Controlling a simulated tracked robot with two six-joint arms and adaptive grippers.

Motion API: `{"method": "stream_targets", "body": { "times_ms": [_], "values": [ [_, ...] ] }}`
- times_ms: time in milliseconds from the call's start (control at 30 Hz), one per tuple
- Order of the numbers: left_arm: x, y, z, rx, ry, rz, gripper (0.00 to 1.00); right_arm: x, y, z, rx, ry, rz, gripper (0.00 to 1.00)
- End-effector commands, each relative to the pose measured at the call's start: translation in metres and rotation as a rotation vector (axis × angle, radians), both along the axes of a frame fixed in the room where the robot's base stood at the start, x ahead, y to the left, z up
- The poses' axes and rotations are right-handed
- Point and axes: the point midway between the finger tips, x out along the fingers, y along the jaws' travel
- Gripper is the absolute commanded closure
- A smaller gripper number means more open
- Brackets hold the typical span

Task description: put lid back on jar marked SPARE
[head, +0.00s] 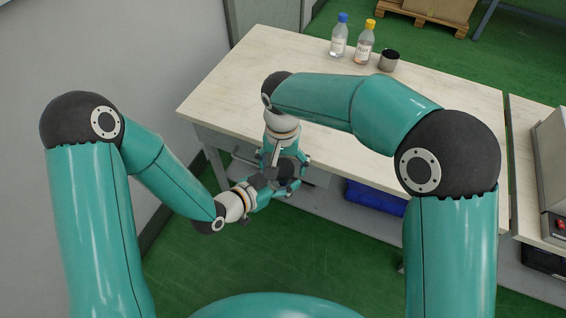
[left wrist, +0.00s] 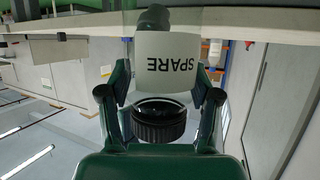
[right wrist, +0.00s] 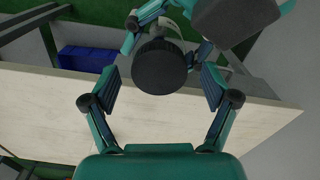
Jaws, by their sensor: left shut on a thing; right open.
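My left gripper (left wrist: 162,72) is shut on a jar (left wrist: 165,62) whose white label reads SPARE, upside down in the left wrist view. A black ribbed lid (left wrist: 158,122) is at the jar's mouth; I cannot tell whether it is fully seated. In the right wrist view the round black top of the lid (right wrist: 160,66) lies between the fingers of my right gripper (right wrist: 161,72), which is open. In the head view both grippers meet near the table's front left edge, and the arms mostly hide the jar.
The pale wooden table (head: 235,85) is largely clear. A blue-capped bottle (head: 339,38), a yellow-capped bottle (head: 364,45) and a dark metal cup (head: 389,61) stand at its back. A blue bin (head: 375,198) is under the table. A grey device (head: 552,170) is at the right.

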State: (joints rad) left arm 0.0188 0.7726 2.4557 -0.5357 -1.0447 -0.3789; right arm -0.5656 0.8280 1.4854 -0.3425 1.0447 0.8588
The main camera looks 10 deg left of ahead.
Motion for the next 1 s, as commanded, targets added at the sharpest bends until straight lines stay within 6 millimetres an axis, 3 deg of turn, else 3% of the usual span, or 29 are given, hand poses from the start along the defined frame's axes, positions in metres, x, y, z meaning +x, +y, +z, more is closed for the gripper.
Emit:
{"method": "stream_targets", "body": {
  "times_ms": [233,700,1000],
  "values": [
    [0.000,0.000,0.001,-0.001,-0.002,0.001,1.00,0.001,0.001,0.019,0.002,-0.002,0.000,0.14],
    [0.000,0.000,0.001,-0.001,-0.002,0.001,1.00,0.001,0.000,0.105,0.002,-0.002,0.000,0.14],
    [0.000,0.000,0.001,-0.001,-0.002,0.001,1.00,0.000,0.000,0.119,0.000,0.000,0.000,0.14]
  ]
}}
